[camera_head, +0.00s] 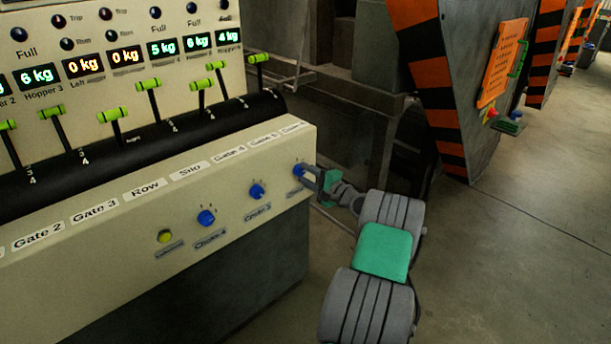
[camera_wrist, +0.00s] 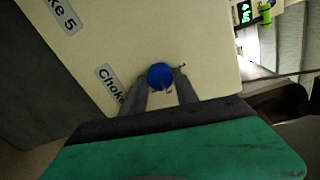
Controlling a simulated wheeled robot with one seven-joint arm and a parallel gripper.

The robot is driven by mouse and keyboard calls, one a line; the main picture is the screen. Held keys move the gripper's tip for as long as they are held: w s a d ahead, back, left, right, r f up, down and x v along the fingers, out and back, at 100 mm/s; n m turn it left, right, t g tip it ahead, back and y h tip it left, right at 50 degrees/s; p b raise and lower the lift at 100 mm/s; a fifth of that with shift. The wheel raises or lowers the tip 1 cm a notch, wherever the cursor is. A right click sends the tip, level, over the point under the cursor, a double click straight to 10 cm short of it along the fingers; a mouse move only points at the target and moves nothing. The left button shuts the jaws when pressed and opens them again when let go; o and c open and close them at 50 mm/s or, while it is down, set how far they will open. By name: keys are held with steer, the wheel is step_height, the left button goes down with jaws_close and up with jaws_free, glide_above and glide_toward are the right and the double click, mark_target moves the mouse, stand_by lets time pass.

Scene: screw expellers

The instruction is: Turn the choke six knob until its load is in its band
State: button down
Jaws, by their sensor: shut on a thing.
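The blue choke six knob (camera_head: 298,170) is the rightmost knob on the front face of the cream console. In the wrist view the knob (camera_wrist: 159,75) sits between my two grey fingers, beside a label reading "Choke", its number hidden by a finger. My gripper (camera_head: 306,173) reaches in from the right and is shut on this knob; it also shows in the wrist view (camera_wrist: 161,79). The rightmost lit display (camera_head: 227,37), above a hopper label, reads 4 kg in green. I cannot make out a load band.
Blue Choke 5 (camera_head: 257,190) and Choke 4 (camera_head: 206,217) knobs and a yellow-green button (camera_head: 166,236) lie left along the same face. Green-handled levers (camera_head: 149,85) stand above. An orange-and-black striped machine (camera_head: 445,90) stands behind at right. The floor at right is clear.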

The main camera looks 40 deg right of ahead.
steer(key=c, duration=0.9)
jaws_free()
steer(key=shift+c, duration=0.2)
steer(key=s, duration=0.7)
steer(key=shift+s+d+r, duration=0.15)
steer(key=shift+s+r, duration=0.1)
steer(key=shift+s, duration=0.1)
